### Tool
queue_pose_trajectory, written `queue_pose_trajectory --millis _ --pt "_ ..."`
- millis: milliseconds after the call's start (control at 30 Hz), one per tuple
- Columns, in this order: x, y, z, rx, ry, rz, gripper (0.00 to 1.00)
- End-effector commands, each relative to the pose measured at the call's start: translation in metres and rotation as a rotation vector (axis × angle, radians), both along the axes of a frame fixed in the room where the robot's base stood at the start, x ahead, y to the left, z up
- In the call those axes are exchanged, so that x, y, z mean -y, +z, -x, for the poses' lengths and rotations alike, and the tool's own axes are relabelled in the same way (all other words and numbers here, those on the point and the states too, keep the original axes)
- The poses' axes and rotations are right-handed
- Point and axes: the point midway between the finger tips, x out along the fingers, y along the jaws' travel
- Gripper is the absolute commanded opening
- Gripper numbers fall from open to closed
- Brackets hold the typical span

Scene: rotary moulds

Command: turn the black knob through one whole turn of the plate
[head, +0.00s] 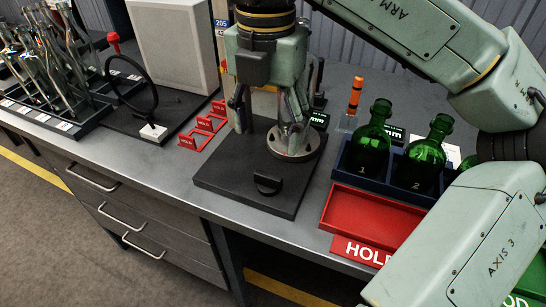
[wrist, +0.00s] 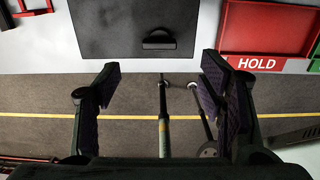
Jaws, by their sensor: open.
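The black knob (head: 267,184) is a low raised grip at the front of a square black base plate (head: 230,178) on the bench. A round metal plate (head: 318,143) lies behind it, with upright metal pieces standing on it, partly hidden by my arm. In the wrist view the knob (wrist: 158,40) shows near the front edge of the base. My gripper (head: 272,118) hangs over the base, behind and above the knob in the head view. In the wrist view its two dark jaws (wrist: 160,82) stand wide apart, with nothing held between them; the knob is beyond them, untouched.
Red labelled markers (head: 204,124), a black ring stand and a bottle rack are left. The bench's front edge is close to the base.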

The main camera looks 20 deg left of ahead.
Motion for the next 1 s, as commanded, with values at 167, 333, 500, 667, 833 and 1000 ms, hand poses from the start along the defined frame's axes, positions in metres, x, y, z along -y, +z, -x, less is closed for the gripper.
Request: queue_pose_trajectory --millis 167,333,500,667,833,1000 --pt "0.000 -0.030 0.001 -0.004 0.005 -0.001 0.63" --pt "0.000 -0.062 0.001 -0.005 0.004 -0.001 0.63" --pt "0.000 -0.086 0.001 -0.003 0.004 -0.002 0.63" --pt "0.000 -0.096 0.001 -0.001 0.004 -0.001 0.63" --pt "0.000 -0.097 0.001 -0.001 0.004 -0.001 0.63" --pt "0.000 -0.097 0.001 -0.001 0.004 -0.001 0.59"
